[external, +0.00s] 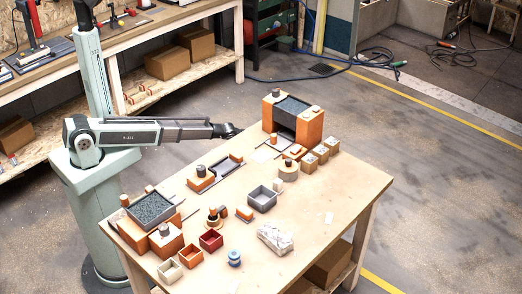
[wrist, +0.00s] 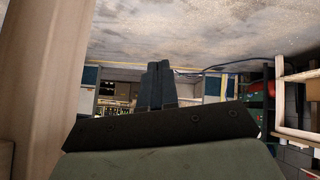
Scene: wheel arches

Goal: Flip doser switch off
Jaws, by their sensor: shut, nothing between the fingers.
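My gripper (external: 230,131) is at the end of the outstretched arm, above the far left edge of the table and left of the tall orange unit (external: 311,126). In the wrist view its dark fingers (wrist: 160,86) are together and empty. The tall orange unit has a dark grey hopper on top and an opening beneath. A second orange unit (external: 167,241) with a granule-filled tray (external: 150,209) stands at the table's near left corner. I cannot tell which unit is the doser. Its switch is too small to make out, and so is its position.
The wooden table (external: 330,190) also holds an orange block with a dark knob (external: 200,172), a grey bin (external: 262,196), a red box (external: 211,240), a blue spool (external: 234,258) and a crumpled white bundle (external: 275,238). Its right side is mostly clear. A workbench (external: 150,40) stands behind.

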